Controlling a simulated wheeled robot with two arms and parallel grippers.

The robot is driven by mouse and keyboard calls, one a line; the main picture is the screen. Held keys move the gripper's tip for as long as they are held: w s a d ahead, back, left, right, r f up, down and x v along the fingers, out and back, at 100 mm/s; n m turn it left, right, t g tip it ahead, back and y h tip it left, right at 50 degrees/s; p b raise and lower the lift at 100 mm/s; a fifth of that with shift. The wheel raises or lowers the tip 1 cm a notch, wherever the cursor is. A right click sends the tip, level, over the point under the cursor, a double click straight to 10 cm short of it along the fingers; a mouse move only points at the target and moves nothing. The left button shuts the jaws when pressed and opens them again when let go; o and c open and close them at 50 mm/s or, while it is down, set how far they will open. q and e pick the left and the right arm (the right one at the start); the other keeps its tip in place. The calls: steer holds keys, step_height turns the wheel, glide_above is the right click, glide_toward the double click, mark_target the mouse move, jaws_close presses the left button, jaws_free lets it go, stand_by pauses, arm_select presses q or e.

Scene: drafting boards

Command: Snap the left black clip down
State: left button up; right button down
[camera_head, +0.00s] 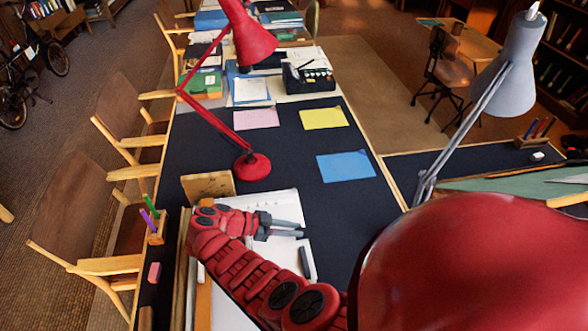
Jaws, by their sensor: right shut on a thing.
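A white sheet (284,199) lies on a board on the dark desk, partly hidden behind my red right arm. My right gripper (299,229) is over the sheet, its grey fingers pointing right. It is shut on a small dark piece at its tips, which looks like a black clip but is mostly hidden by the fingers. Another black clip (305,262) lies nearer to me by the sheet's right edge, apart from the gripper. I cannot tell whether either clip is raised or flat. My left gripper is not in view.
A red lamp (253,166) stands just behind the sheet, beside a wooden block (208,186). A pencil holder (157,228) and a pink eraser (154,272) are at the left edge. Yellow (324,118) and blue (346,166) papers lie flat on the desk.

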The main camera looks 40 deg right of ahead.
steer(key=shift+a+f, duration=0.1)
steer(key=shift+f, duration=0.05)
stand_by(0.3)
steer(key=c, duration=0.8)
jaws_free()
steer(key=shift+o, duration=0.2)
steer(key=b+v, duration=0.2)
steer(key=v, duration=0.4)
steer(key=shift+w+a, duration=0.1)
steer(key=shift+w+a+r, duration=0.2)
steer(key=shift+a+r, duration=0.1)
steer(key=shift+a, duration=0.2)
